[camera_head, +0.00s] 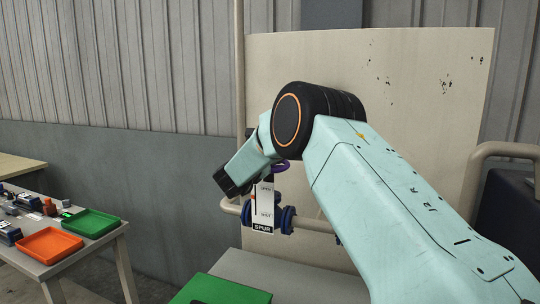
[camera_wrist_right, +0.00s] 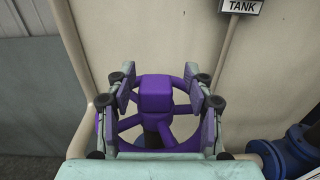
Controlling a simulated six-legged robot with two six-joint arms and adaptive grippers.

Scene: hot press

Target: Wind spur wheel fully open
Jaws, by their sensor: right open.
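The purple spur wheel (camera_wrist_right: 156,97) has a blocky hub and spokes and fills the middle of the right wrist view. My right gripper (camera_wrist_right: 159,76) is open, with one finger on each side of the hub, over the wheel. I cannot tell whether the fingers touch it. In the head view only a small purple part of the wheel (camera_head: 281,167) shows behind my right wrist, and the right fingers are hidden there. A white plate (camera_head: 263,228) marked SPUR hangs below it. My left gripper is not in view.
A beige panel (camera_head: 420,85) stands behind the wheel. Blue flanged pipe fittings (camera_head: 288,220) sit beside the SPUR plate. A TANK sign (camera_wrist_right: 241,6) is at the upper right of the wrist view. A table at left holds orange (camera_head: 50,246) and green (camera_head: 91,223) trays.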

